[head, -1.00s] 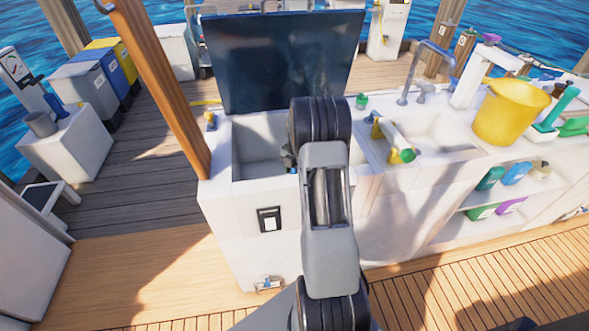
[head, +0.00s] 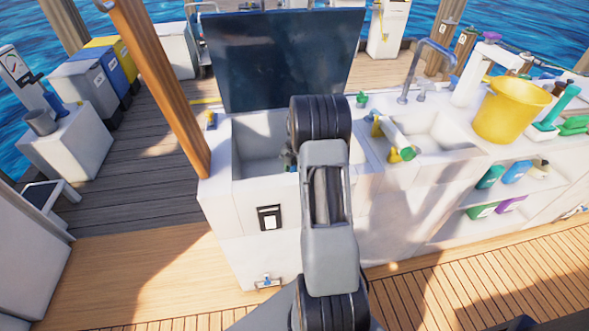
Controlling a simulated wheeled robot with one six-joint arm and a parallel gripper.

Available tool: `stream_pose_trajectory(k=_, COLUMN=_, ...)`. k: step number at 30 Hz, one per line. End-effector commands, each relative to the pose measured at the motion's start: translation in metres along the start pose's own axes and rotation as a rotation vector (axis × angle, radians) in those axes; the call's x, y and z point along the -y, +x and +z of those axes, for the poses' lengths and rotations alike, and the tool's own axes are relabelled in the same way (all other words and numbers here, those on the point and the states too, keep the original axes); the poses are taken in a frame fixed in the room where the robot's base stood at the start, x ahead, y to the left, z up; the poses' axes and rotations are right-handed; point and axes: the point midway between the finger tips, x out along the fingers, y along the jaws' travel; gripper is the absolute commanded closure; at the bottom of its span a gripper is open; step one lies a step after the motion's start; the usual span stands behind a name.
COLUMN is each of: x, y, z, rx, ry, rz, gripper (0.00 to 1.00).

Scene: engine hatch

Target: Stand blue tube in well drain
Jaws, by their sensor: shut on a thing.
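The well is the open white basin (head: 255,148) under the raised dark hatch lid (head: 283,60). My arm stands in front of its right part and hides much of its inside. A small dark grey piece of my gripper (head: 287,160) shows just left of the arm, within the outline of the well. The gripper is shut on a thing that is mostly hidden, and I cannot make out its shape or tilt. I cannot clearly see the blue tube. The well's drain is out of sight.
Right of the well is a sink (head: 432,135) with a tap and a green-and-yellow fitting (head: 402,154). A yellow bucket (head: 508,112) stands on the counter, with bottles on shelves below. A wooden post (head: 160,90) rises at the left. The deck in front is clear.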

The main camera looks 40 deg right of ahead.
Motion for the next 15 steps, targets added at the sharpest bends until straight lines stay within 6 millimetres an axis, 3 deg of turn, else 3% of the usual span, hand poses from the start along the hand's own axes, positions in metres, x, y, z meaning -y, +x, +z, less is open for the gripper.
stream_pose_trajectory(k=15, x=0.0000, y=0.0030, z=0.0005, rx=0.000, ry=0.000, rz=0.000, gripper=0.88)
